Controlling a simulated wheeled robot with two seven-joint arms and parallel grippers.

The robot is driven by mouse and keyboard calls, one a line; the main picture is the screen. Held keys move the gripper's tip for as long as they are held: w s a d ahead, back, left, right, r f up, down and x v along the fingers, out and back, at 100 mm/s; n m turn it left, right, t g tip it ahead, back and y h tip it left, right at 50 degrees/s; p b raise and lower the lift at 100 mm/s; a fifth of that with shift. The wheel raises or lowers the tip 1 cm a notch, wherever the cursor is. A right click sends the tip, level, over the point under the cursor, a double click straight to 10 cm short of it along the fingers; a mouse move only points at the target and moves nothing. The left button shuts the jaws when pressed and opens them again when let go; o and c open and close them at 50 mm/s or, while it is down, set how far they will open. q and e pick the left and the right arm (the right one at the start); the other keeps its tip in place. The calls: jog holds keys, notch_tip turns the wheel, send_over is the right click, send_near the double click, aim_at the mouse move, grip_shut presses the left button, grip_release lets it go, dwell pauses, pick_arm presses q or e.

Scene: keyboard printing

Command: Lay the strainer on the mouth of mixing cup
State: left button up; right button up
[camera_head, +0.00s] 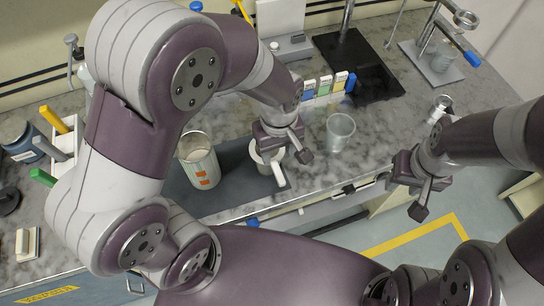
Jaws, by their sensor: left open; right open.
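A pale, round piece with a light handle (279,174) sits on the dark mat (222,200) beneath my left gripper; it may be the strainer, but my gripper partly hides it. A clear, open-topped cup (341,132) stands upright on the counter just right of the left gripper; it may be the mixing cup. My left gripper (289,154) is open, pointing down at the pale piece; I cannot tell whether they touch. My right gripper (428,196) is open and empty, over the counter's front edge at the right, away from both.
A tall container (199,164) with orange labels stands on the mat's left. A metal item (439,108) sits near my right arm. A stand with a beaker (443,58) is at back right.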

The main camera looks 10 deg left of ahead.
aim_at(276, 168)
pick_arm(q)
jog(key=f+p, duration=0.2)
jog(key=f, duration=0.8)
jog(key=shift+a+f, duration=0.15)
jog(key=shift+a, duration=0.05)
jog(key=shift+f, duration=0.25)
jog(key=shift+w+d+f, duration=0.1)
jog(key=shift+w+d, duration=0.05)
jog(key=shift+w, duration=0.1)
grip_shut()
jog(key=shift+s, duration=0.1)
pick_arm(e)
jog(key=shift+w+d+r, duration=0.15)
jog(key=shift+r, duration=0.3)
jog(key=shift+w+d+r, duration=0.1)
jog(key=shift+r, duration=0.35)
